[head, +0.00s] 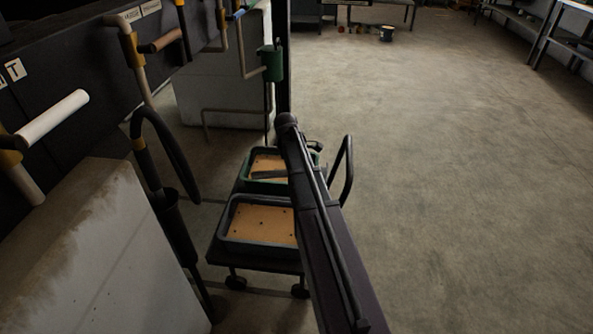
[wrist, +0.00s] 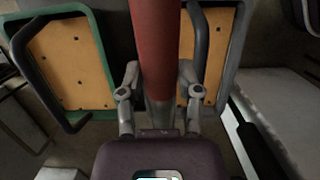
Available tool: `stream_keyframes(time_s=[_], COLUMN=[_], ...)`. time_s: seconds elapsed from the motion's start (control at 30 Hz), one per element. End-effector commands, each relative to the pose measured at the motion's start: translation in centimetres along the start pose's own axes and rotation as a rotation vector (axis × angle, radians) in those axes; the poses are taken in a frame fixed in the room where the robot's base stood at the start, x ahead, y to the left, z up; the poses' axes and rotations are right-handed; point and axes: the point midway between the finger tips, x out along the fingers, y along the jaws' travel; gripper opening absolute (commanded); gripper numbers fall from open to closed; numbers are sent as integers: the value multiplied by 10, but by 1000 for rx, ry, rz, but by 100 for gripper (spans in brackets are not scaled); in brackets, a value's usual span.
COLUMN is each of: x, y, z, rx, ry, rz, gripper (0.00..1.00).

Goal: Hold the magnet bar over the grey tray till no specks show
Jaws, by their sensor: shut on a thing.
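In the wrist view my gripper (wrist: 158,88) is shut on the magnet bar (wrist: 157,45), a red bar with a grey metal end. The bar crosses the picture between the two trays and hides the grey tray's inner edge; its height above them is unclear. The grey tray (wrist: 236,60) is at right, with an orange-tan floor and several dark specks. In the head view the grey tray (head: 226,218) is the nearer one on the cart, and specks show in it. My arm hides its right part and most of my gripper there.
A green-rimmed tray (wrist: 103,60), also with specks, is beside the grey one; in the head view it is behind (head: 247,172). Both stand on a dark wheeled cart (head: 259,260) with a handle (head: 348,172). Pipes and a pale block (head: 75,240) crowd the left. Floor at right is clear.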

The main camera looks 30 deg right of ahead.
Motion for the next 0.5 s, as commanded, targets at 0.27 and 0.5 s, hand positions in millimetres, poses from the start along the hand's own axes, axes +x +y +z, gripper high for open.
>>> stream_keyframes(time_s=[0.27,0.5], x=[2,12], y=[-2,-2], z=[-6,-9], rx=[-8,-9], ry=[0,0], rz=[2,2], gripper=[0,0])
